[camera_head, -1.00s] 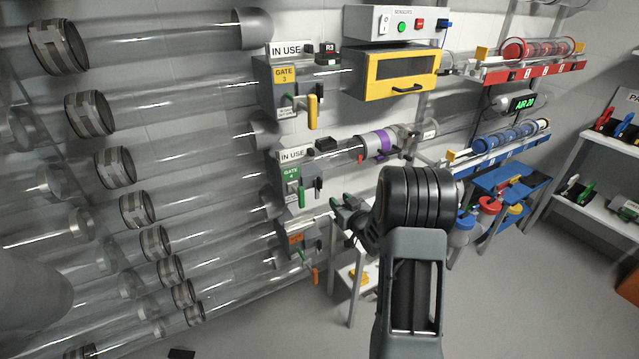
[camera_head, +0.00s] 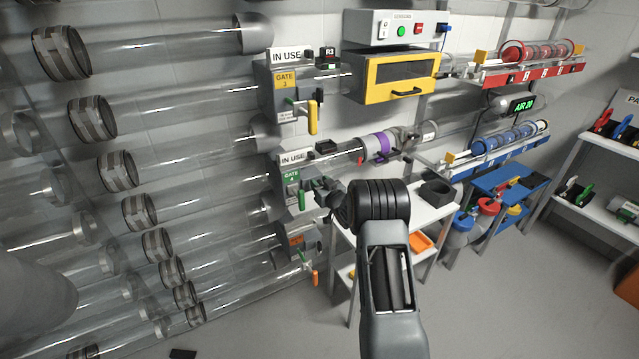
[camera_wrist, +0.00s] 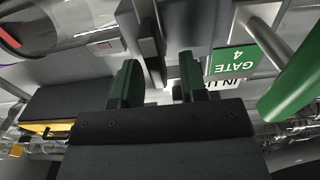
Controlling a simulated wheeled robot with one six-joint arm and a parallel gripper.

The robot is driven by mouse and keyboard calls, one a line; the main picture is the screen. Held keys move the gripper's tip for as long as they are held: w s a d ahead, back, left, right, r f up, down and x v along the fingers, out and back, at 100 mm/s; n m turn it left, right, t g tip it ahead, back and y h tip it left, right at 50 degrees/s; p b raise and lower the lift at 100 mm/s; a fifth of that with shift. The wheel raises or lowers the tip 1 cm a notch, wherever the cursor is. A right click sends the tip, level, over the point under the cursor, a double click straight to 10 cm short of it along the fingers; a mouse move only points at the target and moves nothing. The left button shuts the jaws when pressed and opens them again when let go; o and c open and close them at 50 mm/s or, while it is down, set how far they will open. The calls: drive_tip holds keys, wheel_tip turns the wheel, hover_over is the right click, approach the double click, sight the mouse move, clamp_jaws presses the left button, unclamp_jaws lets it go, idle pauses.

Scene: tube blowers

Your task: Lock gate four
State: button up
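The gate 4 box (camera_head: 290,160) is grey with a green label (camera_head: 290,176) and an "IN USE" sign (camera_head: 292,157) above it. A green handle (camera_head: 302,201) hangs at its front. My gripper (camera_head: 324,194) is close to the box's front, right of the handle. In the wrist view, the gate label (camera_wrist: 237,59) appears upside down and the green handle (camera_wrist: 290,85) is at right, outside my fingers. My gripper (camera_wrist: 158,75) is open, its green-faced fingers apart. A narrow grey and dark latch piece (camera_wrist: 150,45) lies ahead, between the fingertips; contact cannot be told.
The gate 3 box (camera_head: 287,90) with a yellow handle is above; a box with an orange handle (camera_head: 315,278) is below. Clear tubes (camera_head: 190,140) fill the left. A white table (camera_head: 425,207) stands behind my arm. Floor at right is open.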

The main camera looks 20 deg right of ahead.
drive_tip(key=shift+w, duration=0.2)
drive_tip(key=shift+c, duration=0.3)
clamp_jaws()
